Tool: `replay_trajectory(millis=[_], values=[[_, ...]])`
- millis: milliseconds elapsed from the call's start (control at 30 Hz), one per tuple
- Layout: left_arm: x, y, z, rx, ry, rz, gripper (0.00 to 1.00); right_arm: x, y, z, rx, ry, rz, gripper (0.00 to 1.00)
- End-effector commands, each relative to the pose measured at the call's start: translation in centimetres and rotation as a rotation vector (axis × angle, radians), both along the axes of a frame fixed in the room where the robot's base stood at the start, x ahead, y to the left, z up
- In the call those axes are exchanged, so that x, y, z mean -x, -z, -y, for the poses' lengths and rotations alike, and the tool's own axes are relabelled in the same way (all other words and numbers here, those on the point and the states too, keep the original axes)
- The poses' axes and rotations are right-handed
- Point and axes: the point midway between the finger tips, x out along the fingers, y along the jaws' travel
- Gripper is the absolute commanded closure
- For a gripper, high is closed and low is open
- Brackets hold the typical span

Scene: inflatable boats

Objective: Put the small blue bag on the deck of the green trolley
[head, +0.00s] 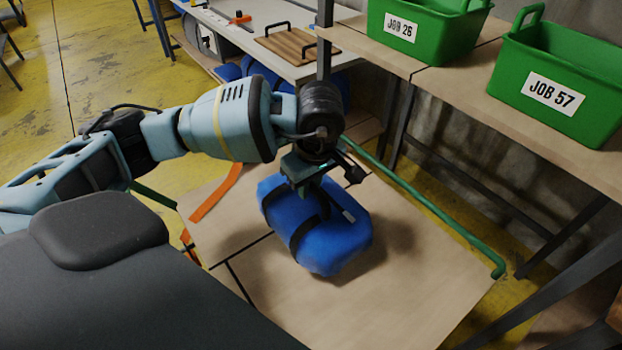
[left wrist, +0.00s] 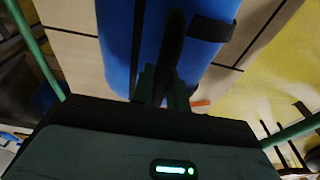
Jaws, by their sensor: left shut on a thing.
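The small blue bag (head: 340,243) has black straps and is at the deck of the green trolley (head: 400,290), a flat tan board with green rails (head: 430,210). My left gripper (head: 322,190) is above the bag and shut on its black strap or handle. The left wrist view shows the blue bag (left wrist: 200,60) close up with the gripper fingers (left wrist: 165,85) at the dark handle. Whether the bag's underside touches the deck is hard to tell; a shadow lies beside it. My right gripper does not show.
Green crates marked JOB 26 (head: 402,28) and JOB 57 (head: 555,92) stand on a bench at the right. More blue bags (head: 235,72) lie under a white table (head: 285,65) at the back. An orange strip (head: 217,190) lies at the deck's left. The deck's front is clear.

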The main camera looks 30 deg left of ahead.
Motion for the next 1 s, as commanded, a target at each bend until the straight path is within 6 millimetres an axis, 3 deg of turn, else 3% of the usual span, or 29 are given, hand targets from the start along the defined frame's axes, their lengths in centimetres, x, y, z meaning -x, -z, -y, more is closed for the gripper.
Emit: replay_trajectory(millis=[200, 400, 433, 600, 867, 1000], values=[[-0.1, 1.4, 0.0, 0.001, 0.0, 0.007, 1.0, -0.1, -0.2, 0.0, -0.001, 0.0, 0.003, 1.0], [-0.1, 1.5, 0.0, 0.001, 0.0, 0.005, 1.0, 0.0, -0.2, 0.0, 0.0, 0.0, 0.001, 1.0], [0.0, 1.8, 0.0, 0.0, 0.001, -0.001, 0.82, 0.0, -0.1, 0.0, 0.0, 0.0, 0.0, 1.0], [0.0, 1.7, 0.0, 0.0, 0.0, 0.0, 0.62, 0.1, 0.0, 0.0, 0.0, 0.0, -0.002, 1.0], [0.0, 1.6, 0.0, -0.001, 0.0, 0.001, 0.62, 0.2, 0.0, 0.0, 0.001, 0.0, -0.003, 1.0], [0.0, 0.7, 0.2, 0.001, 0.001, 0.004, 0.62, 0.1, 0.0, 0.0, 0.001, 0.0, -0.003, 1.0]])
